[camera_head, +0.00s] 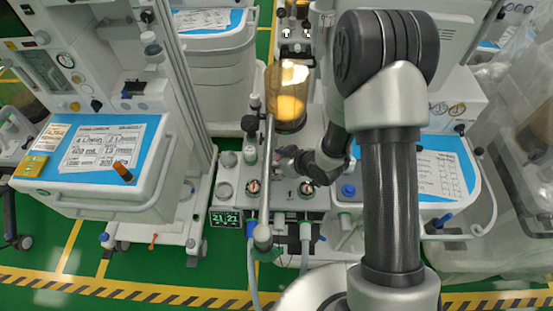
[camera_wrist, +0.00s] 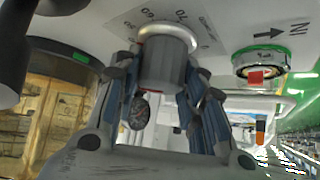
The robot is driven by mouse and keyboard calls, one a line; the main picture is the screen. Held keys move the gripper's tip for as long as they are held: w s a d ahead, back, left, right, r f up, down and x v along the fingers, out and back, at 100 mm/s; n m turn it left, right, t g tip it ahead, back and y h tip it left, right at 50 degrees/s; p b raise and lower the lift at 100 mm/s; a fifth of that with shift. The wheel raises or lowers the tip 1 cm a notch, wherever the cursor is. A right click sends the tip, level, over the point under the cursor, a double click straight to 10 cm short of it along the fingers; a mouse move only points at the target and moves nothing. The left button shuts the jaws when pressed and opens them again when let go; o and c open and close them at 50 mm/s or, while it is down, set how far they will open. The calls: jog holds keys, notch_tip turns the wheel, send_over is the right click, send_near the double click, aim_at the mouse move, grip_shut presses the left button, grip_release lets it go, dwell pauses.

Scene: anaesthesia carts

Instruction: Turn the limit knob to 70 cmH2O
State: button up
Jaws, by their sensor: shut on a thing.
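The limit knob (camera_wrist: 165,62) is a grey cylinder with a bright metal collar, in the upper middle of the wrist view. A pale scale plate (camera_wrist: 195,22) behind it carries printed numbers, with 60 and 70 readable near the collar. I cannot see a pointer mark on the knob, so its setting cannot be told. My gripper (camera_wrist: 163,80) has its dark blue-black fingers on both sides of the knob, shut on it. In the head view my gripper (camera_head: 284,160) is at the middle machine, beside the metal pole; the knob is hidden there.
A round port (camera_wrist: 262,62) with a red square sits right of the knob under an arrow label. A bellows canister (camera_head: 287,92) stands behind my gripper, and a vertical metal pole (camera_head: 267,180) is close on its left. A cart with a labelled top (camera_head: 100,150) stands left.

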jog(key=shift+c, duration=0.7)
jog(key=shift+a+f+m+t+h+b, duration=0.15)
jog(key=shift+m+t+h+b, duration=0.25)
jog(key=shift+m+b, duration=0.45)
jog(key=shift+m+t+h+b, duration=0.3)
jog(key=shift+m+h+b, duration=0.35)
jog(key=shift+b, duration=0.25)
jog(key=o, duration=1.1)
jog(key=shift+r, duration=0.2)
jog(key=v, duration=0.7)
jog(key=shift+s+d+r, duration=0.1)
jog(key=shift+s+d, duration=0.1)
jog(key=shift+d, duration=0.05)
